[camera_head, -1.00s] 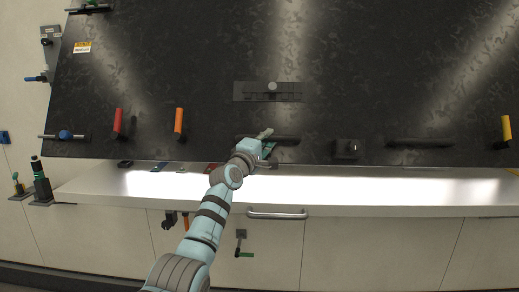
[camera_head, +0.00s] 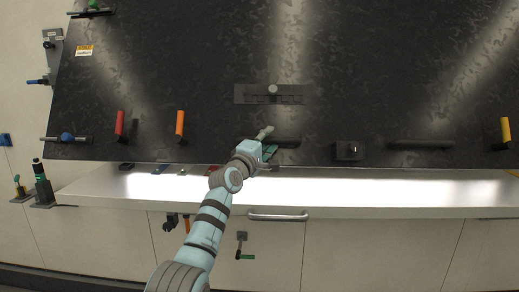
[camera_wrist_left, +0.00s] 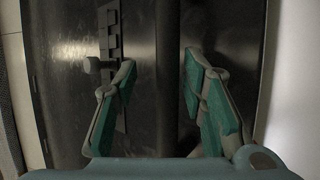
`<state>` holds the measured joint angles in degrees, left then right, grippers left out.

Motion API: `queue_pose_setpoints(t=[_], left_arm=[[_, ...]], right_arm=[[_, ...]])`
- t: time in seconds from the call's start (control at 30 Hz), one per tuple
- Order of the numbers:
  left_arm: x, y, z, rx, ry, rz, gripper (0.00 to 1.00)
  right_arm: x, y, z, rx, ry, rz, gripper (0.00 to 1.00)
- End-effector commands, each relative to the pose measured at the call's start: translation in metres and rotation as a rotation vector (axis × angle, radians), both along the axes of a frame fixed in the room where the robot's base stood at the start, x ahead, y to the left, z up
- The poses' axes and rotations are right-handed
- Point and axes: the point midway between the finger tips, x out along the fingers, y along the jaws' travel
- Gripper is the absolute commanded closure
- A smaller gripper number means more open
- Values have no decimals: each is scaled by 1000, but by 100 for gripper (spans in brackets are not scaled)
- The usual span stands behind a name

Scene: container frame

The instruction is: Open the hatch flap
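The hatch flap (camera_head: 345,80) is a large dark, mottled panel filling the upper part of the head view, tilted above a white counter. A dark bar handle (camera_head: 287,140) lies along its lower edge near the middle. My left gripper (camera_head: 268,140) is at the left end of this handle and partly covers it. In the left wrist view my left gripper (camera_wrist_left: 157,68) is open, its two teal-padded fingers spread before the flap (camera_wrist_left: 70,110). A dark vertical strip, seemingly the handle (camera_wrist_left: 167,90), shows between the fingers; contact cannot be told. My right gripper is out of view.
A latch plate (camera_head: 245,94) with a knob sits above the handle. Red (camera_head: 119,123), orange (camera_head: 179,122) and yellow (camera_head: 505,129) levers stand along the flap's edge. A black block (camera_head: 347,151) is to the handle's right. The white counter (camera_head: 400,198) below is mostly clear.

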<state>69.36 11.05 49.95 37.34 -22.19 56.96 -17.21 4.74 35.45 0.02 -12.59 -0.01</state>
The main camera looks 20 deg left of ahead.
Motion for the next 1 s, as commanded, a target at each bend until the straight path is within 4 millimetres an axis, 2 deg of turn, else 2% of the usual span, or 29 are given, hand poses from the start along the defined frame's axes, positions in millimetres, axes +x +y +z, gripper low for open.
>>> queue_pose_setpoints(t=[0.17, 0.4, 0.5, 0.63, 1.0], left_arm=[[-31, 3, -7, 3, -1, 6, 62], [-88, 5, -17, 2, 0, 6, 62], [-103, 6, -19, 1, 0, 5, 62], [-110, 6, -20, -1, 1, 5, 62], [-109, 5, -19, -1, -1, 4, 62]], right_arm=[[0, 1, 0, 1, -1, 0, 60], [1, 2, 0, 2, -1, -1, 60], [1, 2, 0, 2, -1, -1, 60], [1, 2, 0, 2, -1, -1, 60], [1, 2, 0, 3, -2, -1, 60]])
